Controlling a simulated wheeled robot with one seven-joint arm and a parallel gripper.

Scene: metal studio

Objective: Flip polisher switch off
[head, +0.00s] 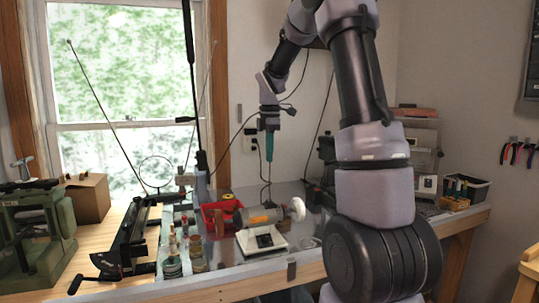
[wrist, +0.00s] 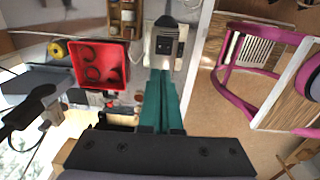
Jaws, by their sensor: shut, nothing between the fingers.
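In the wrist view a pale base with a dark switch panel (wrist: 166,45) lies just beyond the fingertips; the switch position is too small to tell. My gripper (head: 269,158) has teal fingers pointing down, above and behind the polisher, apart from it. The fingers are together and empty, as the wrist view also shows (wrist: 161,74).
A red bin (head: 221,212) stands left of the polisher and shows in the wrist view (wrist: 98,66). Several jars (head: 172,262) and a black lever tool (head: 125,245) stand further left. A dark bin (head: 465,188) stands at the right. Thin cables hang near my gripper.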

